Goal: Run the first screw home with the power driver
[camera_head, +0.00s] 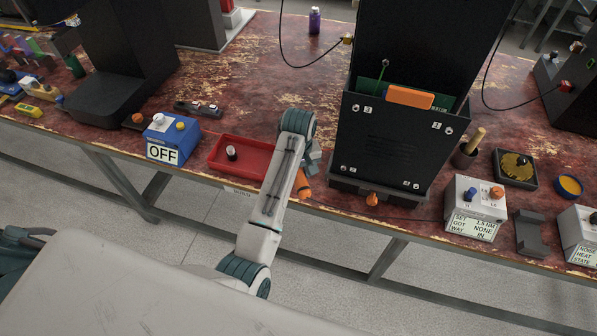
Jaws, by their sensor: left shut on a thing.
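My left gripper (312,158) is at the table's front edge, partly hidden behind its own arm. It is shut on an orange tool (303,186), which looks like the power driver; a thin dark cable runs from it to the right. A black box (395,150) stands just right of the gripper, apart from the tool. Small bright screw heads or holes sit near its front corners, such as the upper left one (355,107); I cannot tell which is the first screw. A grey readout box (475,200) reads SET 1.5 NM, GOT NONE, WAY IN. My right gripper is not in view.
A red tray (240,140) with a small black-and-white knobbed part stands left of the arm. A blue box marked OFF (172,138) stands further left. An orange block (410,97) lies atop the green board. A dark cup (465,155) stands right. Open table lies behind the tray.

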